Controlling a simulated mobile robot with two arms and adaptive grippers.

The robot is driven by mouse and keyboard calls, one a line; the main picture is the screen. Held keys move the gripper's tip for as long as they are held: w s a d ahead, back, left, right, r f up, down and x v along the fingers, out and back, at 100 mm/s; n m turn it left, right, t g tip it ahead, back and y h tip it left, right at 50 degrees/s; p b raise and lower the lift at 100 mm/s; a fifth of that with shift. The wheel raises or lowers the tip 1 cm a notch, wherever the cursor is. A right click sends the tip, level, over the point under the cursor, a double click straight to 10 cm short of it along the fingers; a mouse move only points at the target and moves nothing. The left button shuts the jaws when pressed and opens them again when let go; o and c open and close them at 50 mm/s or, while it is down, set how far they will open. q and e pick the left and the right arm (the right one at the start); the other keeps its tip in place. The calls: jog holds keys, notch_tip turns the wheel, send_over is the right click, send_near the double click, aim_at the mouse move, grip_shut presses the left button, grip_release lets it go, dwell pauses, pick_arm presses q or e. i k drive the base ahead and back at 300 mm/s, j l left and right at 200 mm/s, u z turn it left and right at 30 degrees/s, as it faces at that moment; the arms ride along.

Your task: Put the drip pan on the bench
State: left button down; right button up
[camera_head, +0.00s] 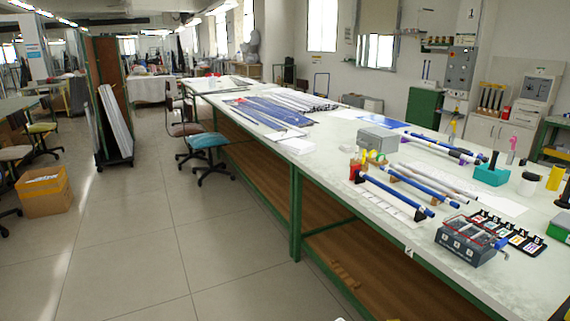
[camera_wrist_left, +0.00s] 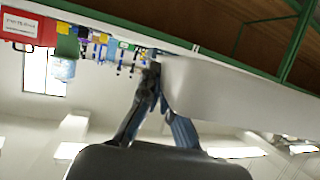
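The left wrist view is upside down. In it my left gripper (camera_wrist_left: 157,88) has its dark fingers closed together at the near edge of a plain pale grey, flat-sided body (camera_wrist_left: 215,95), which looks like the drip pan. The fingertips appear to pinch its edge; its inside is hidden. The bench (camera_head: 335,150) has a long white top on a green frame with a brown lower shelf, running across the right half of the head view. Its green rail (camera_wrist_left: 150,38) and brown shelf also show in the wrist view.
On the bench stand a grey box (camera_head: 378,140), blue rods (camera_head: 397,188), a dark grey fixture (camera_head: 466,241), a black tray row (camera_head: 508,233) and a teal block (camera_head: 491,174). A blue chair (camera_head: 204,141) stands by the bench.

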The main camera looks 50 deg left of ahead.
aim_at(326, 165)
jog(key=i+j+u, duration=0.3)
jog(key=i+j, duration=0.15)
jog(key=i+j+u, duration=0.25)
jog(key=i+j, duration=0.2)
jog(key=i+j+u, duration=0.3)
jog(key=i, duration=0.25)
jog(key=i+j, duration=0.2)
jog(key=i, duration=0.2)
jog(key=i+j, duration=0.15)
jog(key=i, duration=0.25)
jog(key=i+j, duration=0.2)
jog(key=i, duration=0.2)
jog(key=i+j, duration=0.2)
jog(key=i, duration=0.2)
jog(key=u, duration=0.05)
